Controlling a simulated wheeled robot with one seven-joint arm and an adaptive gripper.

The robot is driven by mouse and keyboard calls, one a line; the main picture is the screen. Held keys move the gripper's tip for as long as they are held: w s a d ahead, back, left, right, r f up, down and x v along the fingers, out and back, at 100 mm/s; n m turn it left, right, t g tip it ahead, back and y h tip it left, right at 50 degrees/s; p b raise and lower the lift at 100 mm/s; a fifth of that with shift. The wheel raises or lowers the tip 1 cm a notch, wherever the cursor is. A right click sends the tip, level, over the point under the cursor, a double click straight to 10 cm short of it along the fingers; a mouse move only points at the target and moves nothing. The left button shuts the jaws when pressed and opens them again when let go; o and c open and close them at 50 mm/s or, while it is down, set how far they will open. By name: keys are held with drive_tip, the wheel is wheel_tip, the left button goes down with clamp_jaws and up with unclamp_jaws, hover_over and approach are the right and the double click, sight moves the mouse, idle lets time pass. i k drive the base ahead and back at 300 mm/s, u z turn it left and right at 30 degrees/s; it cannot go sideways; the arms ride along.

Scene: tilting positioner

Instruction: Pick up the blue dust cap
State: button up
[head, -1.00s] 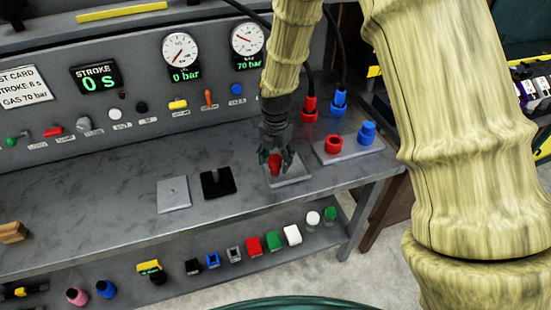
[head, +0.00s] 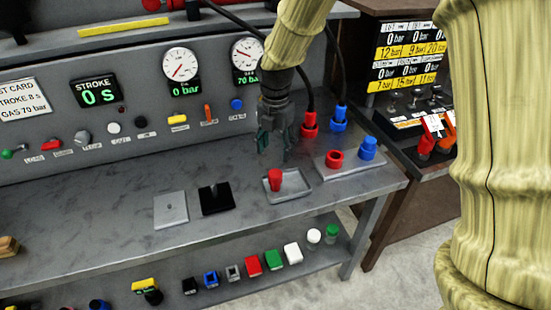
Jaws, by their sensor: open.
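The blue dust cap (head: 368,148) appears to be the blue piece standing on the right part of a grey plate (head: 345,172), beside a red ring-shaped fitting (head: 335,159). My gripper (head: 273,148) is open and empty. It hangs above and behind a small grey tray (head: 296,189) and to the left of the blue cap, apart from it. A red cap (head: 275,180) stands in the tray, free of the fingers. The blue cap is in plain view.
A red hose connector (head: 309,125) and a blue one (head: 339,118) stand behind the plate with black hoses rising from them. A black block (head: 216,198) and a grey plate (head: 170,210) lie to the left.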

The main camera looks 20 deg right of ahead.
sight(370, 143)
drive_tip(key=z, duration=1.25)
